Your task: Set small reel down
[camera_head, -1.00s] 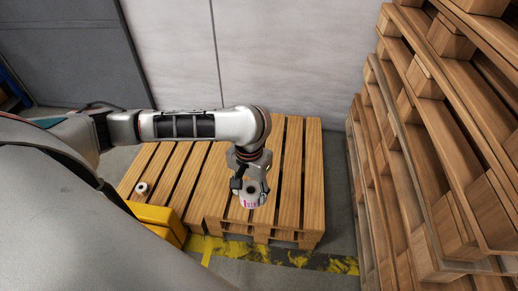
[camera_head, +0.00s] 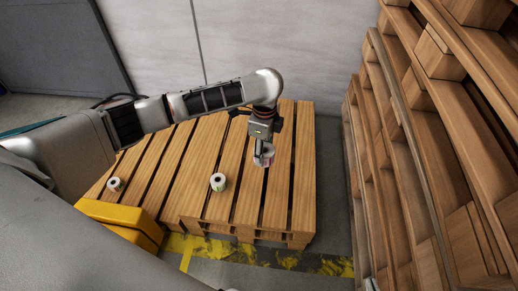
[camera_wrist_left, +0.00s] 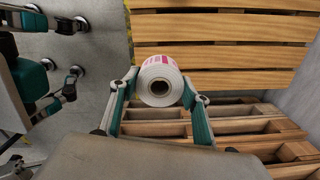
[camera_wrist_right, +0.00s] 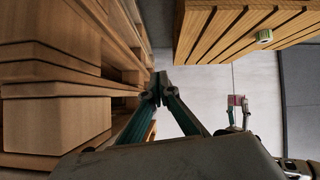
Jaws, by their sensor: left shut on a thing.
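My left gripper (camera_head: 264,152) points down over the wooden pallet (camera_head: 248,200) and is shut on a small white reel with a pink label (camera_head: 267,158). In the left wrist view the held reel (camera_wrist_left: 157,72) sits between the two fingers, its dark core facing the camera. I cannot tell how far it is above the boards. A second small reel with a green mark (camera_head: 218,182) stands on the pallet to the left of the held one. A third reel (camera_head: 115,184) stands near the pallet's left end. My right gripper (camera_wrist_right: 160,88) has its fingertips together, empty, beside stacked pallets.
A tall stack of wooden pallets (camera_head: 440,150) rises on the right. A yellow box (camera_head: 125,222) is at the pallet's front left corner. A pale wall (camera_head: 290,50) is behind. The pallet's boards around the held reel are largely clear.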

